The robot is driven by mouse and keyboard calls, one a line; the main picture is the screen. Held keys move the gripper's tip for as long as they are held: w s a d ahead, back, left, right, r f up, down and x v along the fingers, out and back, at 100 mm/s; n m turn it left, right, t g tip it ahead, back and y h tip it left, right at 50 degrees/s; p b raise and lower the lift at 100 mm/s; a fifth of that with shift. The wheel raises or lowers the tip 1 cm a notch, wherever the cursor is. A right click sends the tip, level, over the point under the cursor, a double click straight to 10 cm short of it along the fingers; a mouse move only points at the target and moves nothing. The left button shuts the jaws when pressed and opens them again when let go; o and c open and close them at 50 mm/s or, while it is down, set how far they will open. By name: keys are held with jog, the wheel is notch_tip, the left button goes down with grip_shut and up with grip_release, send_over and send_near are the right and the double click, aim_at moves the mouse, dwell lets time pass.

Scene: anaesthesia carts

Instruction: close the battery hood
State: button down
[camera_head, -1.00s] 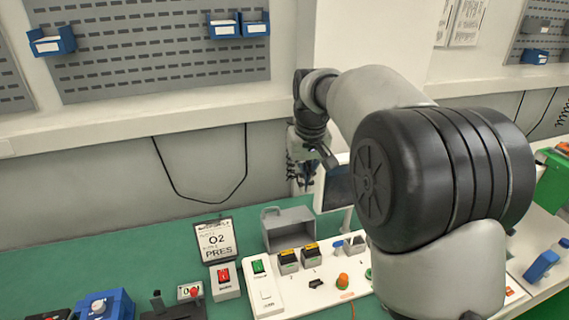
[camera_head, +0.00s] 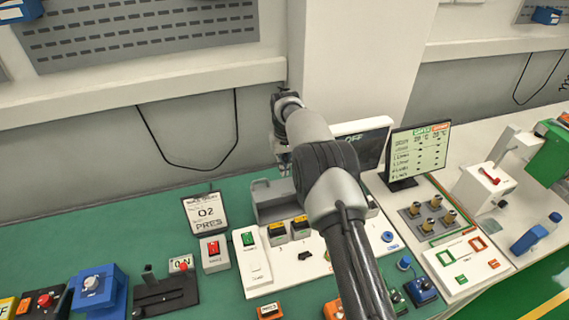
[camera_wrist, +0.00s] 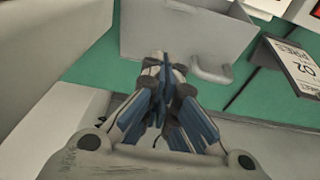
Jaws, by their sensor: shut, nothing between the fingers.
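The battery hood is a grey box-like cover (camera_head: 275,213) on the white panel, with a loop handle at its back left. It stands raised behind two yellow-and-black battery blocks (camera_head: 289,231), which are uncovered. In the wrist view the hood (camera_wrist: 185,25) is a grey panel at the top, with its handle (camera_wrist: 215,74) at the lower right. My gripper (camera_wrist: 160,62) is shut and empty, its tips overlapping the hood's lower edge left of the handle. Whether they touch the hood cannot be told. In the head view my gripper (camera_head: 283,160) is behind the hood, partly hidden by my arm.
A sign reading O2 PRES (camera_head: 206,212) stands left of the hood. A red-button box (camera_head: 213,253) and a green-button switch (camera_head: 252,250) are in front. A monitor (camera_head: 417,152) stands to the right. The wall (camera_head: 190,145) is close behind.

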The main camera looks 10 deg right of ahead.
aim_at(286, 189)
jog(key=f, duration=0.5)
jog(key=shift+w+f, duration=0.2)
jog(key=shift+f, duration=0.15)
jog(key=shift+s+d+r, duration=0.1)
jog(key=shift+s+r, duration=0.05)
jog(key=shift+s, duration=0.45)
jog(key=shift+s+d+r, duration=0.15)
jog(key=shift+s, duration=0.45)
jog(key=shift+s+d+r, duration=0.1)
jog(key=shift+s+r, duration=0.05)
jog(key=shift+s, duration=0.45)
jog(key=shift+s+b, duration=0.1)
jog(key=shift+b, duration=0.3)
